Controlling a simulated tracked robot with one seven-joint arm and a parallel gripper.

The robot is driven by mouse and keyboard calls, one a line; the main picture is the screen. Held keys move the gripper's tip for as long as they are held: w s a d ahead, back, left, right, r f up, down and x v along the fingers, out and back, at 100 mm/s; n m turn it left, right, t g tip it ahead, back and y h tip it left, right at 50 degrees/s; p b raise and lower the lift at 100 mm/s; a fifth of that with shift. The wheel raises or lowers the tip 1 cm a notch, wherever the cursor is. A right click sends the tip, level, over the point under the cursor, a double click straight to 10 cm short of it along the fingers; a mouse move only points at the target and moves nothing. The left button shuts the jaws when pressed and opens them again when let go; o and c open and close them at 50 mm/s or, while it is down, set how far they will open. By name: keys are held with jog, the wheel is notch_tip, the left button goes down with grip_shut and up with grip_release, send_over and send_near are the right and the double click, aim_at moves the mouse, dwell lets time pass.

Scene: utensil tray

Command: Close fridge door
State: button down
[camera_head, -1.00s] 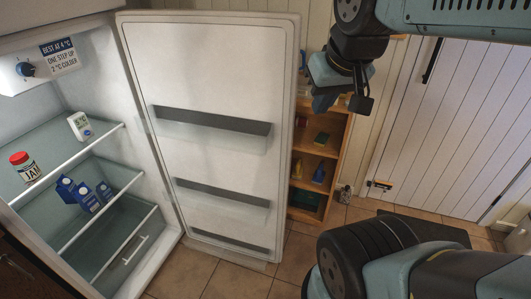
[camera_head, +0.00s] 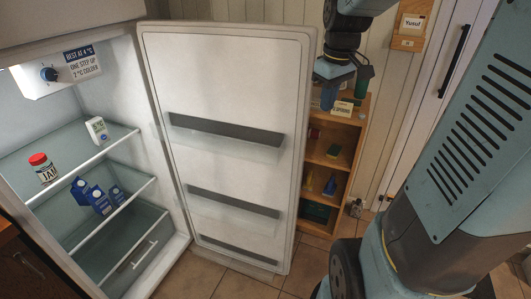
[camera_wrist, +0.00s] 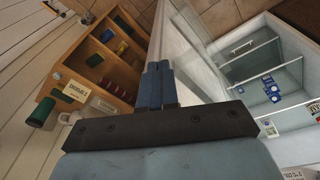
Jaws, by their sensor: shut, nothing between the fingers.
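The fridge door (camera_head: 230,85) stands wide open in the head view, its inner side with door racks facing me. It is hinged at the left, next to the lit fridge interior (camera_head: 70,235). My gripper (camera_head: 328,97) is shut and empty, just right of the door's free edge, near the upper part of the door. In the wrist view, my closed fingers (camera_wrist: 158,70) lie beside the pale door (camera_wrist: 190,45), with the fridge interior to the right. I cannot tell whether they touch the door.
A wooden shelf unit (camera_head: 337,125) with small items stands behind the door on the right. A jam jar (camera_head: 43,168), blue cartons (camera_head: 97,197) and a white box (camera_head: 97,131) are on the fridge shelves. Tiled floor (camera_head: 235,285) shows below the door.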

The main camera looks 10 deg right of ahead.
jog(key=w+d+f+n+g+y, duration=0.2)
jog(key=w+d+f+n+y, duration=0.15)
jog(key=w+f, duration=0.85)
jog(key=w+d+f+n+g+y, duration=0.2)
jog(key=w+d+f+n, duration=0.2)
jog(key=w+f, duration=0.85)
jog(key=w+a+f+y, duration=0.2)
jog(key=w+a+f, duration=0.1)
jog(key=f, duration=0.6)
jog(key=s+a+f, duration=0.5)
jog(key=a+f, duration=0.3)
jog(key=shift+s, duration=0.25)
jog(key=shift+h, duration=0.25)
